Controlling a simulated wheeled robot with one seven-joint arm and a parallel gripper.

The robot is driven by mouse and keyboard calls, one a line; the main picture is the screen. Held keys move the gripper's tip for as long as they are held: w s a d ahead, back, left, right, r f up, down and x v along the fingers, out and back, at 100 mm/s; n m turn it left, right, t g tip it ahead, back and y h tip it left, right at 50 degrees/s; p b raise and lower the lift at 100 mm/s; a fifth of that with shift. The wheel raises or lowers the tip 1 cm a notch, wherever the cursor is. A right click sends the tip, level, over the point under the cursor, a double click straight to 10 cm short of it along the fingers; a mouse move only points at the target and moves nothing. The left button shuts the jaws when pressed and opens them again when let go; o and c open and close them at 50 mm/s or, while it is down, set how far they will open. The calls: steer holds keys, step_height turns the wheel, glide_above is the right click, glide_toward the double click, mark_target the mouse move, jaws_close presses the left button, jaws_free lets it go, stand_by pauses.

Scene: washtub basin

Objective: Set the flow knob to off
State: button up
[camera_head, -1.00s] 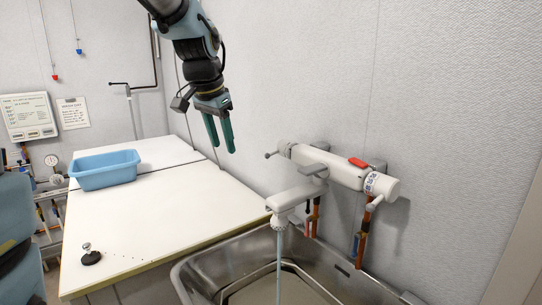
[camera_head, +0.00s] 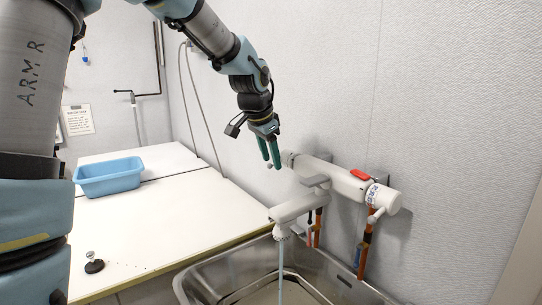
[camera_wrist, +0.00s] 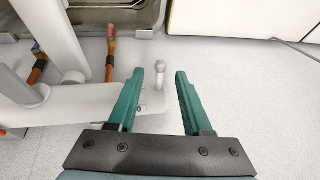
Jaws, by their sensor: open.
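The white mixer tap (camera_head: 325,173) is fixed to the wall above the basin. A pale water stream (camera_head: 281,270) falls from its spout (camera_head: 300,206). The flow knob (camera_wrist: 159,68), a small grey lever with a rounded tip, is at the left end of the tap body and shows in the wrist view. My gripper (camera_head: 271,164), with green fingers, is open and empty at that left end. In the wrist view the knob appears between the two fingertips (camera_wrist: 159,76). I cannot tell whether either finger touches it.
The steel basin (camera_head: 195,283) lies below the tap. A white worktop (camera_head: 165,215) to the left holds a blue tub (camera_head: 108,178) and a black plug (camera_head: 94,265).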

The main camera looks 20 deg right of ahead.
steer(key=shift+d+f, duration=0.1)
steer(key=shift+f, duration=0.15)
jaws_close()
stand_by(0.3)
stand_by(0.9)
